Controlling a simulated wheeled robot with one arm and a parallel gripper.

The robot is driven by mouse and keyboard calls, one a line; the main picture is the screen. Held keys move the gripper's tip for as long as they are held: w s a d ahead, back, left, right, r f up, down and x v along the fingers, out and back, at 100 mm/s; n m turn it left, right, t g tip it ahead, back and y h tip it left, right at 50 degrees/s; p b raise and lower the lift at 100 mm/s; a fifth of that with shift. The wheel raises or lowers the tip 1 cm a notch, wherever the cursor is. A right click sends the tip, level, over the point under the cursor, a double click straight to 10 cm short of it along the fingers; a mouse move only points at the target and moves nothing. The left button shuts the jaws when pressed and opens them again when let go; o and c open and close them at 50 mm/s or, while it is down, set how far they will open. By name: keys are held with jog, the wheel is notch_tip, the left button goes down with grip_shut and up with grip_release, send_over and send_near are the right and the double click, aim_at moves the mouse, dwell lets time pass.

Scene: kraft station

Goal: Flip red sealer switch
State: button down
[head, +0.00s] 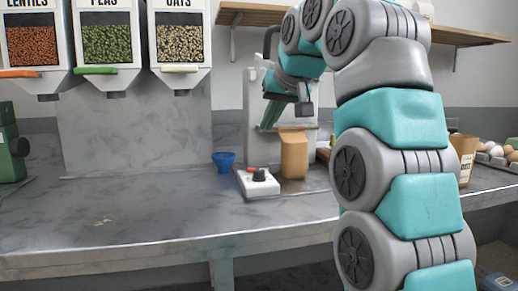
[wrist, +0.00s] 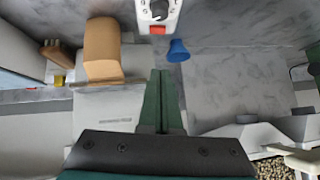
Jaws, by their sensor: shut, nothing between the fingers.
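The white control box (head: 258,184) stands on the counter, with a black knob on top and a small red switch (head: 250,170) on its back-left part. In the wrist view the red switch (wrist: 157,30) shows at the lower end of the box (wrist: 172,24), beside the knob. My gripper (head: 264,128) hangs above the counter behind the box, its green fingers pointing down. In the wrist view my gripper (wrist: 161,72) has its fingers together, empty. It is apart from the switch. The switch's position cannot be told.
A brown paper bag (head: 293,155) stands right of the box, and a blue cup (head: 223,161) to its left. A pale machine (head: 252,100) stands behind. Lentil, pea and oat dispensers hang at left.

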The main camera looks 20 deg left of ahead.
jog(key=b, duration=0.2)
send_over(252, 169)
jog(key=s+d, duration=0.1)
jog(key=d, duration=0.1)
notch_tip(252, 169, down, 7)
jog(key=shift+s+a+f, duration=0.1)
jog(key=shift+a, duration=0.05)
jog(key=shift+s+f, duration=0.2)
jog(key=shift+f, duration=0.65)
jog(key=shift+a+f, duration=0.2)
jog(key=shift+f, duration=0.7)
jog(key=shift+f, duration=0.1)
jog(key=shift+s+a+f+n+t+h, duration=0.2)
jog(key=shift+f+n+t+h, duration=0.15)
jog(key=shift+h, duration=0.25)
jog(key=shift+f, duration=0.1)
